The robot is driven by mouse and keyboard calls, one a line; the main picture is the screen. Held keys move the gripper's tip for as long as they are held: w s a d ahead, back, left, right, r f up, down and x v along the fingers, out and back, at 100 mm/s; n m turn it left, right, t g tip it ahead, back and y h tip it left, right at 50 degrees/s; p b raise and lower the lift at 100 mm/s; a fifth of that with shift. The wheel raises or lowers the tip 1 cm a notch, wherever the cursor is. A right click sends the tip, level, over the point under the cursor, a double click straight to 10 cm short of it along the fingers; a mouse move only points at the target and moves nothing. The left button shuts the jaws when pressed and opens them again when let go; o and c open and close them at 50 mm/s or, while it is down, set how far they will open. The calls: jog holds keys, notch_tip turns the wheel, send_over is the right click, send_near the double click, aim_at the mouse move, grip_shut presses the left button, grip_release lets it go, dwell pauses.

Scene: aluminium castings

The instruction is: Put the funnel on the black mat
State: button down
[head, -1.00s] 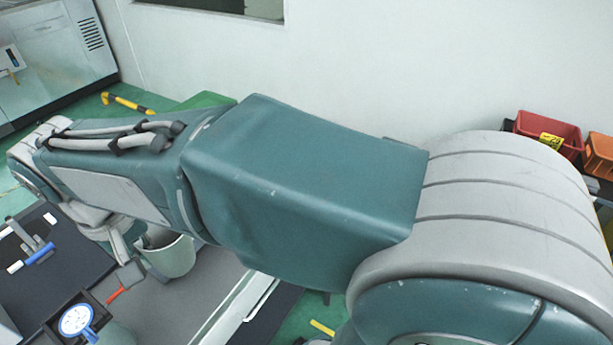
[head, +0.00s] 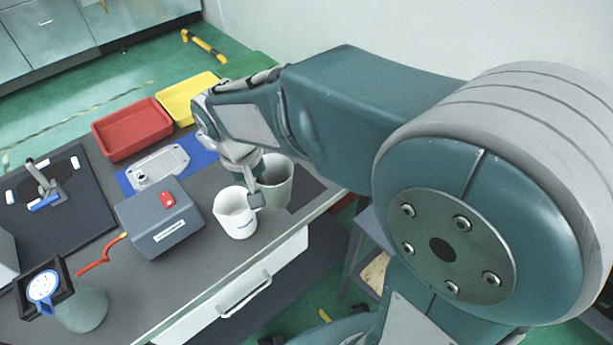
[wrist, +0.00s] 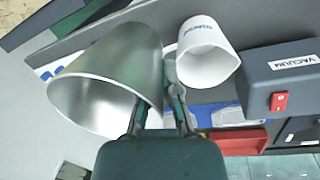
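The funnel (head: 277,184) is a grey, tapered metal vessel with a wide mouth. It also shows in the wrist view (wrist: 105,85), with its mouth towards the camera and no spout visible. My gripper (head: 256,199) is at its left side, and in the wrist view its fingers (wrist: 163,115) straddle the funnel's rim and look shut on its wall. A small black mat (head: 306,193) lies at the table's right end, partly hidden behind the funnel. Whether the funnel's base touches it cannot be seen.
A grey vacuum box (head: 155,225) is farther left. Red (head: 133,128) and yellow (head: 187,98) trays lie behind. A larger black board (head: 92,225) carries a clamp-like tool. The table's front edge is close.

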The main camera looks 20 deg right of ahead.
aim_at(269, 170)
jog(key=w+d+f, duration=0.1)
jog(key=w, duration=0.1)
jog(key=w+d+f, duration=0.1)
jog(key=w, duration=0.1)
jog(key=w+d+f, duration=0.1)
jog(key=w, duration=0.1)
jog(key=shift+w+d+f, duration=0.2)
jog(key=shift+d, duration=0.1)
jog(key=w+d+f, duration=0.2)
jog(key=f, duration=0.1)
jog(key=w+d+f, duration=0.1)
jog(key=shift+w+d+f, duration=0.3)
jog(key=shift+f, duration=0.05)
jog(key=shift+w+a+f, duration=0.3)
jog(key=shift+a+f, duration=0.15)
jog(key=f, duration=0.3)
jog(key=shift+w+d+f, duration=0.2)
jog(key=shift+d, duration=0.35)
jog(key=shift+f, duration=0.1)
